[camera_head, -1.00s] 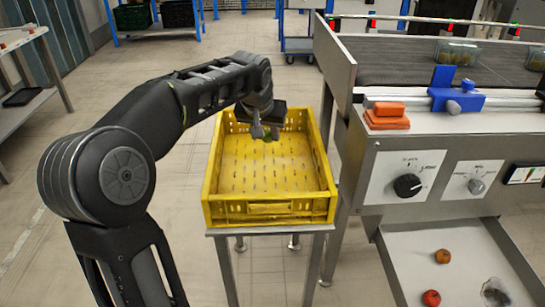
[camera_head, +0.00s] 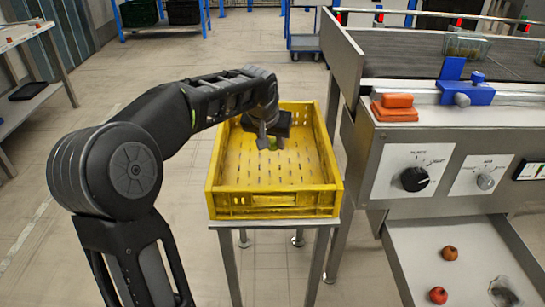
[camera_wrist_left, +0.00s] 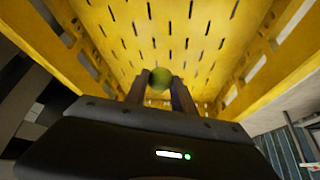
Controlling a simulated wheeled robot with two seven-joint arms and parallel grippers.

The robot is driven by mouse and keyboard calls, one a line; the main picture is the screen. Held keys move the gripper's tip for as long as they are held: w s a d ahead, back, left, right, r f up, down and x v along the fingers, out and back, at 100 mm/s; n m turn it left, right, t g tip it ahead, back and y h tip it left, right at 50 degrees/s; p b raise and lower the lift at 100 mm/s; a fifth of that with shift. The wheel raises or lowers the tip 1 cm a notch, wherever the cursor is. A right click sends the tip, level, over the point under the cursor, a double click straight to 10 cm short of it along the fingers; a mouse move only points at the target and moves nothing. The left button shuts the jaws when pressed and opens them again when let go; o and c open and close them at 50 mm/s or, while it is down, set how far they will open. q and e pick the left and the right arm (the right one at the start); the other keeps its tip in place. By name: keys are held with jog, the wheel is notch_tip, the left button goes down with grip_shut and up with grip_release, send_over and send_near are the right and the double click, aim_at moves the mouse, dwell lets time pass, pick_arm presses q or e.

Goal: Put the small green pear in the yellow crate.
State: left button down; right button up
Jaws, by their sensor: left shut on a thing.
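The small green pear (camera_wrist_left: 160,79) is held between the two fingertips of my left gripper (camera_wrist_left: 161,90) in the left wrist view. In the head view the pear (camera_head: 273,143) shows as a small green spot at the fingers of the left gripper (camera_head: 268,142). The gripper is shut on it, over the inside of the yellow crate (camera_head: 272,212). The crate's slotted floor also shows in the left wrist view (camera_wrist_left: 165,30). It looks empty. I cannot tell how far the pear is above the floor. My right gripper is not in view.
The crate stands on a metal stand (camera_head: 322,232). To the right is the conveyor (camera_head: 410,60) with a control panel, orange blocks (camera_head: 396,107) and a blue clamp (camera_head: 465,90). A metal tray (camera_head: 410,262) below holds two reddish fruits. Shelves stand at the far left.

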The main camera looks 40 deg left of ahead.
aim_at(274, 162)
pick_arm(q)
jog(key=shift+f+b, duration=0.9)
jog(key=shift+f, duration=1.6)
jog(key=shift+f, duration=0.1)
jog(key=c, duration=1)
grip_release()
jog(key=shift+c, duration=0.2)
jog(key=shift+s+r, duration=0.1)
jog(key=shift+r, duration=0.3)
jog(key=p+v, duration=0.3)
jog(key=v, duration=0.8)
jog(key=shift+s+d+r, duration=0.1)
jog(key=shift+s+r, duration=0.05)
